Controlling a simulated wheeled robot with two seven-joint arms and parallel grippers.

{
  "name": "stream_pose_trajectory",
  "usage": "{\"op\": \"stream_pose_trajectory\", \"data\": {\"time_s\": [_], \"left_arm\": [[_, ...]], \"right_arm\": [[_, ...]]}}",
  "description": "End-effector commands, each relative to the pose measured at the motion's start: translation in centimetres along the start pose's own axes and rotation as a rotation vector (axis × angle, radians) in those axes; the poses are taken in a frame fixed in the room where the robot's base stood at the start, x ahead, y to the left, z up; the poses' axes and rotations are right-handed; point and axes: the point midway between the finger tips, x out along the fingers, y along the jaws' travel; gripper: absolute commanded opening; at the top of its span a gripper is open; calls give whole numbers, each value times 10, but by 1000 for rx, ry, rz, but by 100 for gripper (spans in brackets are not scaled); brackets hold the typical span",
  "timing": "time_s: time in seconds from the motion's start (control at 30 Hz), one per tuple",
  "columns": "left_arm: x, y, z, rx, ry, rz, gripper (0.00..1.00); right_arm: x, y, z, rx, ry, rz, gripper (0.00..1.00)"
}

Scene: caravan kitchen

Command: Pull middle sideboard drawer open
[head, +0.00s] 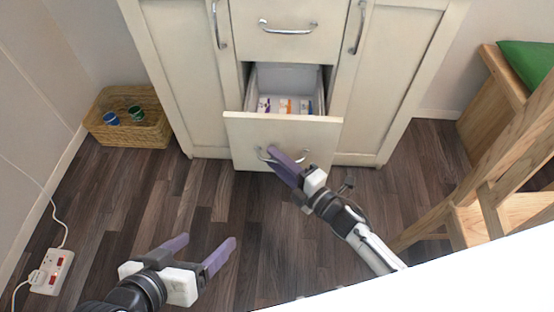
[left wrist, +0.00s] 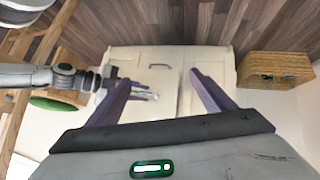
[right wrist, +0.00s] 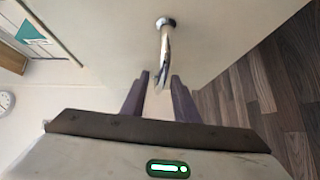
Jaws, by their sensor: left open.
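The cream sideboard has a drawer (head: 252,128) pulled well out, with small coloured packets (head: 285,105) inside. A shut drawer (head: 270,45) with its own handle sits above it. I cannot tell from the cropped view which one is the middle drawer. My right gripper (head: 272,151) is at the open drawer's curved metal handle (head: 302,157). In the right wrist view the handle (right wrist: 166,40) runs between the closely spaced fingers (right wrist: 158,80), which appear shut on it. My left gripper (head: 208,241) is open and empty above the floor, also seen in the left wrist view (left wrist: 160,78).
A wicker basket (head: 130,134) with cups stands left of the sideboard. A power strip (head: 52,271) lies at the far left. A wooden chair (head: 500,180) stands at the right. The dark floor before the drawer is clear. A white surface edge (head: 450,280) crosses the lower right.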

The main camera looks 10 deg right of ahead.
Motion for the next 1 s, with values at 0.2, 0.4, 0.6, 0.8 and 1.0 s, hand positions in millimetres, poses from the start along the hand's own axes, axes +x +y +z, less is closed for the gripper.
{"op": "stream_pose_trajectory", "data": {"time_s": [0.2, 0.4, 0.6, 0.8, 1.0], "left_arm": [[-2, 0, -1, 2, -3, -3, 76], [-3, -5, 4, 13, -40, -27, 76], [-2, -11, 15, 23, -83, -50, 76], [-2, -15, 12, 16, -64, -64, 76], [-2, -15, 15, 9, -61, -64, 76]], "right_arm": [[-8, 1, -1, 1, 1, 0, 27], [-44, 2, -1, 2, 0, -3, 27], [-81, 2, 0, 1, 0, -2, 27], [-101, 1, 0, 0, 0, 0, 27], [-103, 0, 0, -1, 0, 1, 27]]}}
